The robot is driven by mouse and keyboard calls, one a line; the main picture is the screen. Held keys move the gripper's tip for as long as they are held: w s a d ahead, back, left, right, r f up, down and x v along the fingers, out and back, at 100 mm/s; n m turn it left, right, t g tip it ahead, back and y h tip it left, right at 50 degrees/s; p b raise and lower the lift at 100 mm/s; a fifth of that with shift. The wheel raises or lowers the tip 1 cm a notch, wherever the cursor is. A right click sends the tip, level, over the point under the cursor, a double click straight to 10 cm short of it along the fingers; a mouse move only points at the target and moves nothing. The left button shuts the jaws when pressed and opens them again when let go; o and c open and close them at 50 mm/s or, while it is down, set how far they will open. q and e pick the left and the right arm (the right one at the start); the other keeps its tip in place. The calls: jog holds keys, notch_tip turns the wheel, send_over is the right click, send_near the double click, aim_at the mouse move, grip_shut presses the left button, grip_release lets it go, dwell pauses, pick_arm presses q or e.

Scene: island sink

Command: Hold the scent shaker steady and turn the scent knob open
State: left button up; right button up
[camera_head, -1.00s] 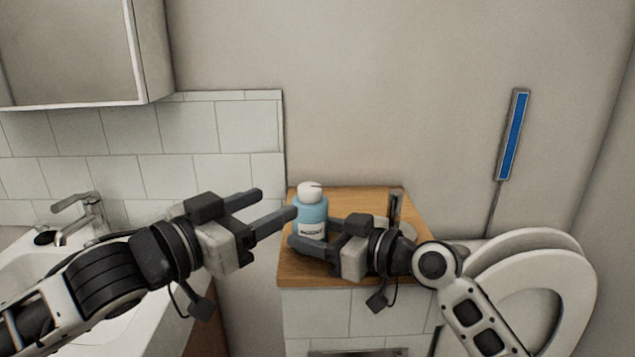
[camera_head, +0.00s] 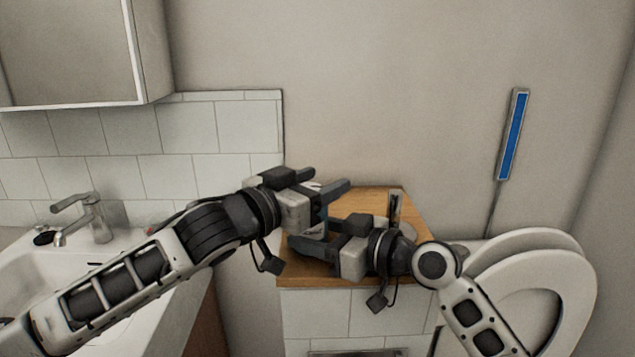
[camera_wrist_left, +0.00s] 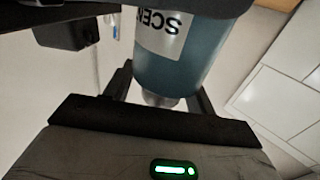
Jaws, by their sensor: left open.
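The scent shaker (camera_wrist_left: 205,55) is a blue bottle with a white label, inverted in the left wrist view. Its pale scent knob (camera_wrist_left: 158,98) lies between the two dark fingers of my left gripper, which are open with a gap around it. In the head view my left gripper (camera_head: 328,181) is over the top of the shaker and hides most of it. My right gripper (camera_head: 312,244) has its fingers on either side of the shaker's lower body and appears shut on it. Their contact is partly hidden.
The shaker stands on a wooden counter top (camera_head: 380,200) against the wall. A sink with a tap (camera_head: 92,215) is at left, a toilet (camera_head: 535,270) at right. A cabinet (camera_head: 75,50) hangs at upper left. A blue-faced bar (camera_head: 513,135) is on the wall.

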pick_arm(q)
jog(key=c, duration=1)
jog(key=shift+s+d+n+t+y, duration=0.1)
jog(key=shift+d+n+t+y, duration=0.05)
jog(key=shift+n+t+y, duration=0.75)
jog(key=shift+n+y, duration=0.2)
jog(key=shift+w+a+n+t+y, duration=0.15)
jog(key=shift+n+t+y, duration=0.25)
jog(key=shift+n+y, duration=0.4)
jog(key=shift+w+a+n+t+y, duration=0.15)
jog(key=shift+n+t+y, duration=0.3)
jog(key=shift+y, duration=0.6)
jog(key=shift+a+n+t+y, duration=0.2)
jog(key=shift+n+t+y, duration=0.15)
jog(key=shift+n+y, duration=0.45)
jog(key=shift+y, duration=0.35)
jog(key=o, duration=1)
jog(key=shift+a, duration=0.1)
